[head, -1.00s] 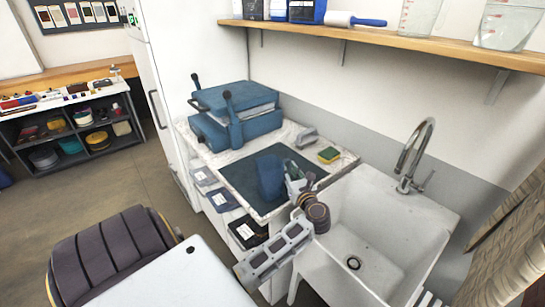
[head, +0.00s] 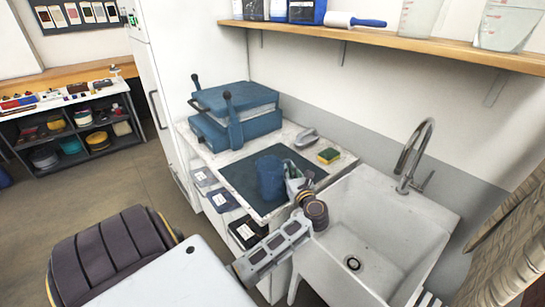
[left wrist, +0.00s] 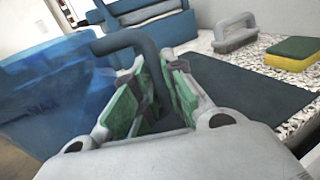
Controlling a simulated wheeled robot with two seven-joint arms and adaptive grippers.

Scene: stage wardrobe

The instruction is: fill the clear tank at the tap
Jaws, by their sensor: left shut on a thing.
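The clear tank (head: 270,180) looks blue and see-through, with a dark handle. It is at the dark mat on the counter, close to upright in the head view; whether it touches the mat I cannot tell. My left gripper (head: 293,184) is shut on the tank's dark handle (left wrist: 135,42). In the left wrist view the tank's body (left wrist: 55,95) is at the left, beside the green-padded fingers (left wrist: 160,85). The tap (head: 414,155) is a curved metal spout at the back of the white sink (head: 375,235). My right gripper is out of view.
A blue press (head: 235,112) stands at the counter's back left. A grey-handled block (head: 307,135) and a yellow-green sponge (head: 329,155) lie behind the mat (head: 243,180). A wooden shelf (head: 390,38) with containers runs above. The sink basin is empty.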

